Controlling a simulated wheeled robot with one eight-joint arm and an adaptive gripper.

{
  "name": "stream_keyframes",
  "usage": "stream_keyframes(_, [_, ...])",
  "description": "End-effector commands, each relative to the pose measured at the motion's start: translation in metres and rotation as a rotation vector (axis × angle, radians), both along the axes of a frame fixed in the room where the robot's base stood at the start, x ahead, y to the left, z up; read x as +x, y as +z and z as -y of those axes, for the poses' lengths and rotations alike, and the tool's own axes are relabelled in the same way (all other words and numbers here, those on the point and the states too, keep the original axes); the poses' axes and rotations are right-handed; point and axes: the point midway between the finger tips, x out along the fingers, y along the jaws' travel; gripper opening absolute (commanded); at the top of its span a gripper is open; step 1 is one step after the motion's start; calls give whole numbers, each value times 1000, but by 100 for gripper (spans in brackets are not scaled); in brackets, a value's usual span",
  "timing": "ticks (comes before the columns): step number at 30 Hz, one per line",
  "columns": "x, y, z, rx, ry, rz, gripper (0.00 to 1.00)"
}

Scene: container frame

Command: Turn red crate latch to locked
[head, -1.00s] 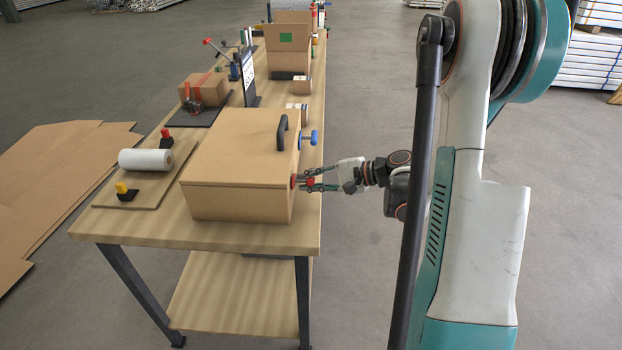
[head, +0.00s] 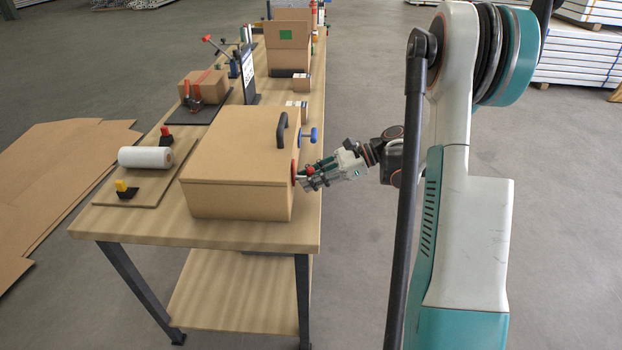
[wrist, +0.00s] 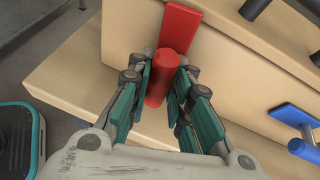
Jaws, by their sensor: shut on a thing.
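The tan crate (head: 235,150) stands on the near end of the workbench. The red latch (wrist: 163,75) is on the crate's right side, with a round red knob and a flat red bar behind it. In the head view only a little of the red latch (head: 295,172) shows. My gripper (head: 309,174) reaches in from the right. In the wrist view its teal fingers (wrist: 162,88) are shut on the red knob, one on each side. The bar runs up past the knob, slightly tilted. Any lock marking is not visible.
A blue latch (head: 309,135) sits farther along the same crate side, and a black handle (head: 282,130) is on top. A white roll (head: 146,158) lies on a board at left. Open floor lies right of the workbench (head: 200,233).

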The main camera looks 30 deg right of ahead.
Motion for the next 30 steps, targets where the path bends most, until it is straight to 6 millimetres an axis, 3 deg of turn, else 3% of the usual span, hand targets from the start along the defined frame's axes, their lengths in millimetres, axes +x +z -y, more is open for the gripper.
stream_keyframes(9, [-3,-3,-1,60,6,-102,0])
stream_keyframes(25, [-3,-3,-2,73,7,-119,0])
stream_keyframes(26, [-3,-2,-2,73,7,-119,21])
stream_keyframes(27, [-3,-2,-2,73,7,-119,30])
stream_keyframes(28, [-3,-2,-2,73,6,-118,37])
stream_keyframes(30, [-2,-2,-1,74,6,-117,38])
